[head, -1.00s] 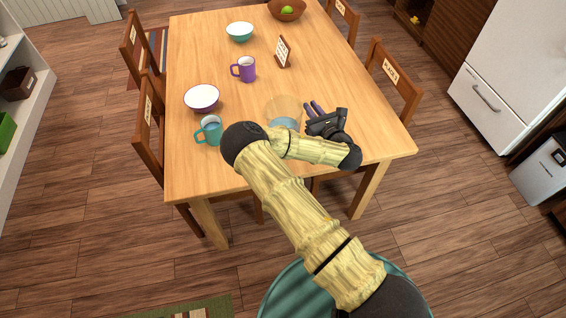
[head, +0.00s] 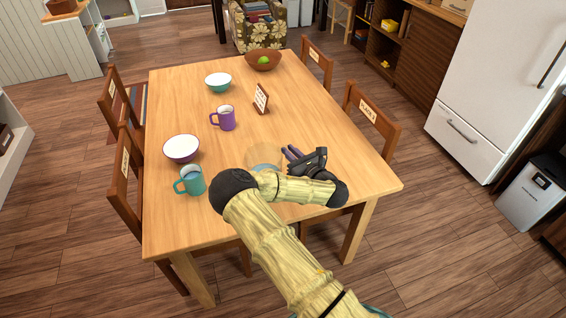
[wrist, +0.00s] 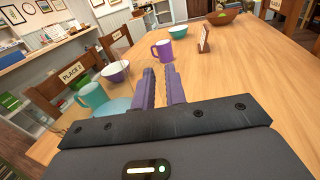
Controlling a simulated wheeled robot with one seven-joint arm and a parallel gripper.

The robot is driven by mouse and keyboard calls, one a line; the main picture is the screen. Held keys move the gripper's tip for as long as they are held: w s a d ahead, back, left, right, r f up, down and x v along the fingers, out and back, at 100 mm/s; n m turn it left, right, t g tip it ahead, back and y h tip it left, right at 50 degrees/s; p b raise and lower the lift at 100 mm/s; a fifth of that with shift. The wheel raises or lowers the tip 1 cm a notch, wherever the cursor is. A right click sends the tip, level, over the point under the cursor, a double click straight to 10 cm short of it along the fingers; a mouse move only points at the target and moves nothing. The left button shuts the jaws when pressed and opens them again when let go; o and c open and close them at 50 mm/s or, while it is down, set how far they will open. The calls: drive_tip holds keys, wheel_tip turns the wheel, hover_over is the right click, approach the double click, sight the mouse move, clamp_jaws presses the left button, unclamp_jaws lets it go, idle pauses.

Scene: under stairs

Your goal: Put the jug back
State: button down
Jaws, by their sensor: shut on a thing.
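The jug (head: 264,157) is clear glass with pale blue water low inside. It is in the head view at the near part of the wooden table, partly hidden by my arm. In the wrist view its blue water (wrist: 117,106) shows just left of my fingers. My gripper (head: 291,153) is at the jug's right side, its purple fingers (wrist: 161,85) closed together on the jug, apparently at its handle. The exact contact is hard to see through the clear glass. I cannot tell whether the jug's base touches the table.
The table (head: 320,150) also holds a teal mug (head: 193,182), purple mug (head: 224,119), white-and-purple bowl (head: 181,149), teal bowl (head: 218,83), brown bowl (head: 252,62) and small sign (head: 261,99). Chairs line both sides. A white fridge (head: 490,80) stands right.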

drive_tip(key=shift+f, duration=1.65)
drive_tip(key=shift+f+p, duration=0.3)
drive_tip(key=shift+f, duration=1.75)
drive_tip(key=c, duration=1.4)
unclamp_jaws()
drive_tip(key=shift+c, duration=0.2)
